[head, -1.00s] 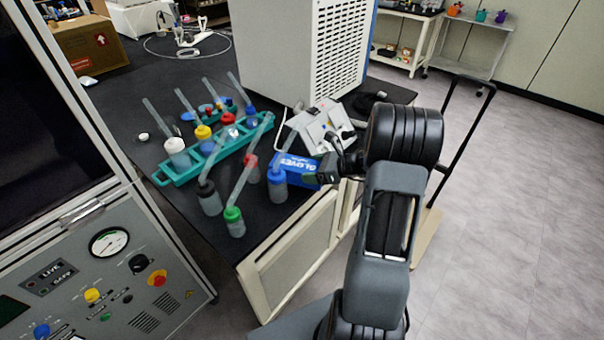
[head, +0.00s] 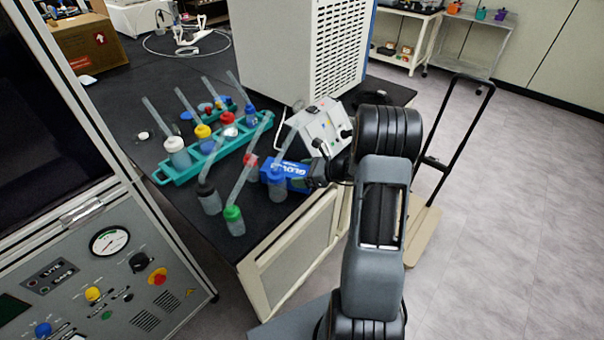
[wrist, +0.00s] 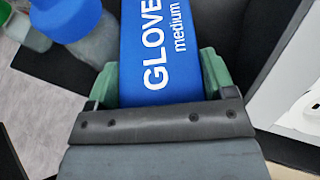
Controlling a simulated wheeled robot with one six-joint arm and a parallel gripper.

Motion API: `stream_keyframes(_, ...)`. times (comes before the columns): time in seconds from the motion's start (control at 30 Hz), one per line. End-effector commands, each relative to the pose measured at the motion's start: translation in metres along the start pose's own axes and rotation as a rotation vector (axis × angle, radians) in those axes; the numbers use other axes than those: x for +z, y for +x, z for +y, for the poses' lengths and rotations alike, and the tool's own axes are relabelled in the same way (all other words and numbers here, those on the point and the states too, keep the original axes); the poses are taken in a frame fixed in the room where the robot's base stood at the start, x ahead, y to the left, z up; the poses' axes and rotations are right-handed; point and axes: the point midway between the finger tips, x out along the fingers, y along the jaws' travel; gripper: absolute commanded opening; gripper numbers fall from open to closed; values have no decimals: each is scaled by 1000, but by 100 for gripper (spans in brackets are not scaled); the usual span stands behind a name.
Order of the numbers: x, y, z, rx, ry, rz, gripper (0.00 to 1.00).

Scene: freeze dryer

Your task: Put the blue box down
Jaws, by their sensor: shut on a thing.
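The blue box (head: 288,172), printed "GLOVES medium", is at the right part of the black bench in the head view. It also fills the middle of the wrist view (wrist: 165,50). My gripper (head: 312,178) is shut on the box; in the wrist view its green fingers (wrist: 160,82) press on both sides of it. A blue-capped bottle (head: 277,185) stands just in front of the box and hides part of it. I cannot tell whether the box's underside touches the bench.
The black bench (head: 130,100) holds a teal rack (head: 185,172) of bottles with tubes. Green-capped (head: 236,220) and dark-capped bottles (head: 209,200) stand near the front edge. A white device (head: 322,130) is right behind the box, with a large vented unit (head: 300,50) beyond.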

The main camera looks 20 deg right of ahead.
Motion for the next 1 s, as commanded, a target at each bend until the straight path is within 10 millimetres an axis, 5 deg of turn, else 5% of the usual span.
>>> stream_keyframes(0.1, -4, 2, 0, 0, 0, -1, 49)
stream_keyframes(0.13, -4, 2, 0, 0, 0, 0, 77)
stream_keyframes(0.37, -3, 1, 0, 0, 0, 0, 99)
stream_keyframes(0.7, 1, -3, 0, -1, 0, 0, 100)
stream_keyframes(1.0, 0, -56, -1, -5, 0, -1, 100)
